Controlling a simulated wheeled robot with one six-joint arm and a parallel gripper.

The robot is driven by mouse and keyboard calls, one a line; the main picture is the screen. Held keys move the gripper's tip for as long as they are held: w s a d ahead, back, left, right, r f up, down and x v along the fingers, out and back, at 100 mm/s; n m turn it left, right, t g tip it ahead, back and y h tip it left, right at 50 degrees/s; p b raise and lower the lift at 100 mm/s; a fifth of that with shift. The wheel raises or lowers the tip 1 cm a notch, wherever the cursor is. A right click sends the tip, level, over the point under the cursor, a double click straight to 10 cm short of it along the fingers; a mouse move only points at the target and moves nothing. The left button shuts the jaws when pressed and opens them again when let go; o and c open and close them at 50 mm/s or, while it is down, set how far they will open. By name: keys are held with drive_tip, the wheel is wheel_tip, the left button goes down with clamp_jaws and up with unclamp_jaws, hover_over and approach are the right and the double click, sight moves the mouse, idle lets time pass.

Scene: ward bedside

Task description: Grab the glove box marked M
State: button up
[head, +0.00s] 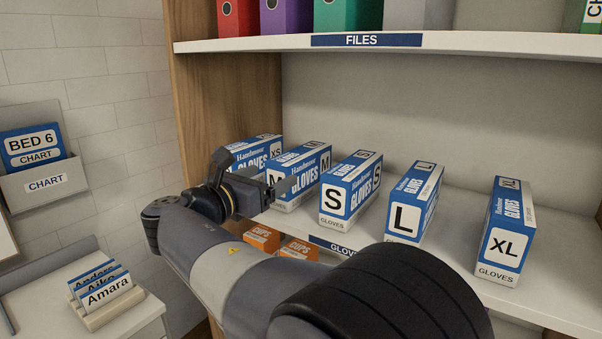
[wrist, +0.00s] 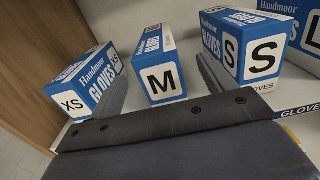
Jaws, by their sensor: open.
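The glove box marked M (head: 308,172) is blue and white and stands on the shelf, second from the left in the row. In the wrist view its white M face (wrist: 162,82) is toward me. My gripper (head: 270,178) is open in front of this box. In the wrist view one grey finger lies to each side of the M box, near its front end. The fingers are not closed on it. In the head view my gripper covers part of its front face.
The XS box (wrist: 80,88) stands left of M, and the S box (head: 348,192) stands close on its right. The L box (head: 412,205) and XL box (head: 507,232) are farther right. The FILES shelf (head: 450,43) is above. Orange CUPS boxes (head: 262,238) sit below.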

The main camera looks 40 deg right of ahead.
sight(301, 173)
drive_tip(key=p+x, duration=0.2)
drive_tip(key=x, duration=0.7)
drive_tip(key=shift+w+f, duration=0.1)
drive_tip(key=shift+w, duration=0.1)
drive_tip(key=shift+c, duration=0.6)
drive_tip(key=c, duration=1.2)
